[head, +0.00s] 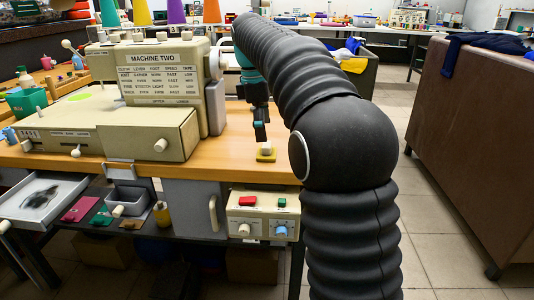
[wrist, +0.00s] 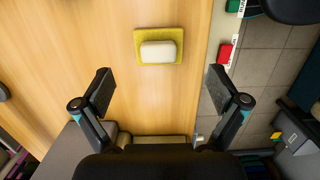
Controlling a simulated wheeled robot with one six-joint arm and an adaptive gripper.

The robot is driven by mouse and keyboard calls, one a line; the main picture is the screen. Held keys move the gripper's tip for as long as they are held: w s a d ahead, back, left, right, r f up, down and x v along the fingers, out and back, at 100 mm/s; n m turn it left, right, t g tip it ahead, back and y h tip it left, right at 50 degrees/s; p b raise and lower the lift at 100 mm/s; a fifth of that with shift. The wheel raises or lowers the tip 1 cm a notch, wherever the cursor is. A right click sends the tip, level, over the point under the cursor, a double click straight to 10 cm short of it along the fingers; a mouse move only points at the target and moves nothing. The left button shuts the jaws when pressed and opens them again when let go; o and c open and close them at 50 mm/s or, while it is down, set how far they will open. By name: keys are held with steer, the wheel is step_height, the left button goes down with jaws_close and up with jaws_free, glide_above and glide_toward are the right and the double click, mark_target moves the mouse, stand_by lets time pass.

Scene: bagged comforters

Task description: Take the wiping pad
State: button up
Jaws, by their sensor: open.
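The wiping pad (wrist: 158,50) is a pale cream block on a flat yellow base, lying on the wooden table top. In the head view the pad (head: 266,152) sits near the table's right end. My gripper (wrist: 160,88) is open, its two fingers wide apart with nothing between them. In the wrist view the pad lies above the fingertips, roughly centred between them sideways. In the head view my gripper (head: 260,132) points down just above the pad, and seems apart from it.
The beige sewing machine (head: 150,90) marked MACHINE TWO stands left of my gripper on the wooden table (head: 225,160). A control box (head: 262,215) with red and green buttons hangs below the table edge. A large brown box-like thing (head: 470,140) stands at right, across open floor.

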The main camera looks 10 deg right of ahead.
mark_target(267, 144)
steer(key=f, duration=0.3)
steer(key=d+f+b, duration=0.1)
steer(key=f, duration=0.1)
steer(key=shift+s, duration=0.1)
steer(key=c, duration=1)
